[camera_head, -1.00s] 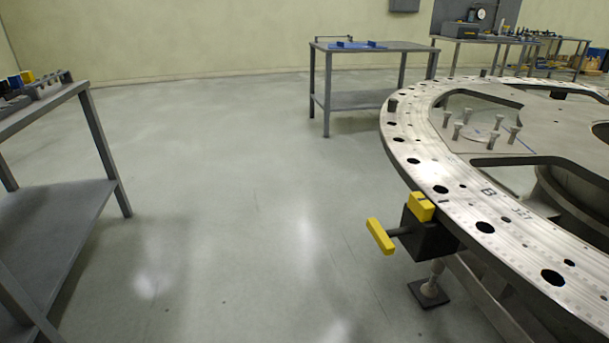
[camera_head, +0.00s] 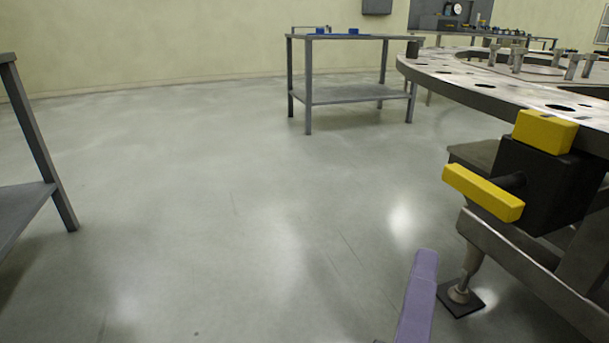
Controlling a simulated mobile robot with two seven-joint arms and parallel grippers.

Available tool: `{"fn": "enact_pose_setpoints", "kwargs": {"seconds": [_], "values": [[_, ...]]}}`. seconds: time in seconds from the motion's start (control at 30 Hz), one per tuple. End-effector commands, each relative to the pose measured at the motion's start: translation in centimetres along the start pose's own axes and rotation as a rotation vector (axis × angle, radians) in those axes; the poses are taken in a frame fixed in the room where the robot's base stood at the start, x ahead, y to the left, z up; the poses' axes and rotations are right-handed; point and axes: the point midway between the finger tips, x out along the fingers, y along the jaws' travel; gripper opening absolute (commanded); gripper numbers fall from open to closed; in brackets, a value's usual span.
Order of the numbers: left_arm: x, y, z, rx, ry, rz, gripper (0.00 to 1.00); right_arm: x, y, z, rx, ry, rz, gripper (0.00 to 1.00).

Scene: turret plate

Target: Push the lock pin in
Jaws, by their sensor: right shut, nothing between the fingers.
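The lock pin shows as a yellow cross-bar handle (camera_head: 483,192) on a short dark shaft. The shaft sticks out of a black block (camera_head: 540,180) at the edge of the turret plate (camera_head: 500,90). A gap shows between the handle and the block. A yellow piece (camera_head: 545,131) sits on top of the block. My right gripper (camera_head: 424,262) rises from the bottom edge as a slim purple shape. It is shut and empty, below and left of the handle in the picture, with no visible contact. My left gripper is out of view.
A metal support foot (camera_head: 460,296) stands on the floor below the plate, beside slanted frame beams (camera_head: 520,255). A grey table (camera_head: 345,97) stands behind, and another grey table (camera_head: 30,200) is at the left edge. The floor (camera_head: 220,200) between is clear.

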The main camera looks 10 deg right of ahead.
Motion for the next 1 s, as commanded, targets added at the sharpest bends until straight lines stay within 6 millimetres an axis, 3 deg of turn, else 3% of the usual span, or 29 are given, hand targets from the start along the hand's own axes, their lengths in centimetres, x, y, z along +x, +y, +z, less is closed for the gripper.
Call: {"fn": "enact_pose_setpoints", "kwargs": {"seconds": [0.47, 0.67, 1.0], "values": [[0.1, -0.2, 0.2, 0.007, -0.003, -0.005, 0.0, 0.4, 0.0, -0.1, 0.0, 0.002, 0.006, 0.0], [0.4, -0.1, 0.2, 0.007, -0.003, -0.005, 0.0, 3.4, 0.0, -0.1, 0.001, 0.001, 0.009, 0.0], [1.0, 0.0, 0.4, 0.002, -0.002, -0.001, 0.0, 10.5, 0.0, 0.1, -0.001, 0.001, 0.008, 0.0]]}}
